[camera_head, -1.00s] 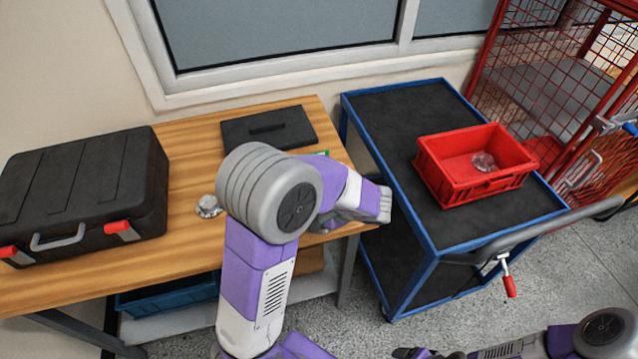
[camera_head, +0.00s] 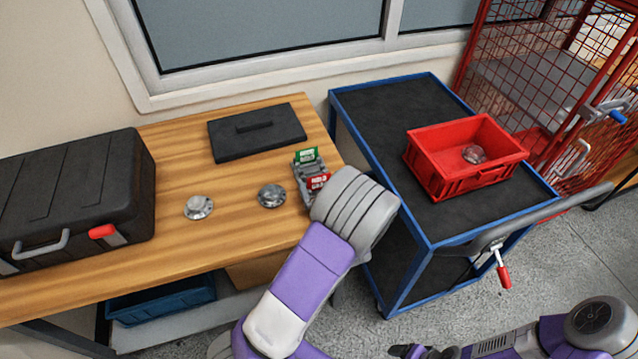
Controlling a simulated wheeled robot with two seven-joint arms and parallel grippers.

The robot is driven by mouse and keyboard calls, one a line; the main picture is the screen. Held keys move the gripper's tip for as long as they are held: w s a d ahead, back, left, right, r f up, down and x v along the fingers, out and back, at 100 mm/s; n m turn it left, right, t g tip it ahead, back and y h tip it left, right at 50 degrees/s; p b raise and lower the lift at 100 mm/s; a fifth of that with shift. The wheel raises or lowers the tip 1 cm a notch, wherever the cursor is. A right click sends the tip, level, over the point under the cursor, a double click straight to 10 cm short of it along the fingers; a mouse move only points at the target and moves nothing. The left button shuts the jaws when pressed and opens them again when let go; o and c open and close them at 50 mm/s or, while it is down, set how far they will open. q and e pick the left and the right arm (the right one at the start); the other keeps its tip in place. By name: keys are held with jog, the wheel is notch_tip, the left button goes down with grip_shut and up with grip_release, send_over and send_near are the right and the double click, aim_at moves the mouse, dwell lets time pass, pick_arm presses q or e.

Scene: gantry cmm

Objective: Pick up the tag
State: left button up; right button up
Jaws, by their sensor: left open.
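A small grey rack (camera_head: 309,173) stands near the right end of the wooden table. It holds a green tag (camera_head: 305,155) at the back and a red tag (camera_head: 318,182) at the front. My left arm reaches up from the bottom, and its big round grey joint covers the spot just in front and right of the rack. My left gripper is largely hidden by this joint; it is open, and I see no tag held. My right gripper (camera_head: 408,351) shows only as a dark tip at the bottom edge, far from the rack.
Two round metal parts (camera_head: 198,207) (camera_head: 271,195) lie on the table (camera_head: 175,160). A black case (camera_head: 75,195) stands left; a flat black lidded box (camera_head: 257,133) lies behind. A blue-framed cart (camera_head: 385,110) on the right carries a red bin (camera_head: 450,180) with a metal part inside.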

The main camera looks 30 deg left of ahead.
aim_at(319, 179)
pick_arm(q)
jog(key=x, duration=0.3)
jog(key=shift+w+a+b, duration=0.2)
jog(key=shift+a+b, duration=0.15)
jog(key=shift+r, duration=0.1)
jog(key=c, duration=0.9)
jog(key=shift+r, duration=0.1)
jog(key=shift+c, duration=0.2)
notch_tip(319, 179, up, 10)
jog(key=p, duration=0.4)
